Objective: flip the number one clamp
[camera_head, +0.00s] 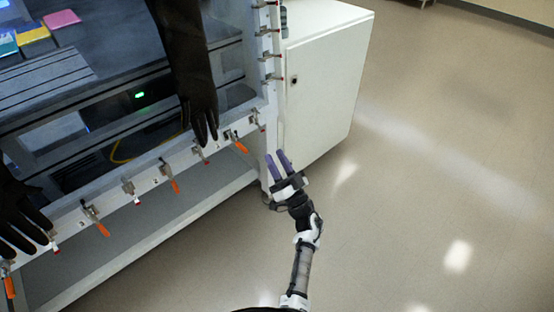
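A row of toggle clamps runs along the lower front frame of the glovebox (150,178). Some have longer orange handles hanging down, such as the rightmost one (239,144), one in the middle (173,184) and one further left (99,224). Others between them have short red tips, such as this clamp (129,188). More red-tipped clamps (270,55) line the right upright. No number is readable, so I cannot tell which clamp is number one. My gripper (275,156) has purple fingers spread apart and empty. It is just right of the frame's lower right corner, touching no clamp visibly.
Black gloves hang from the glovebox front, one (192,75) over the clamp row and one (20,215) at the left edge. A white cabinet (325,80) stands right of the glovebox, behind my gripper. The floor (430,170) on the right is clear.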

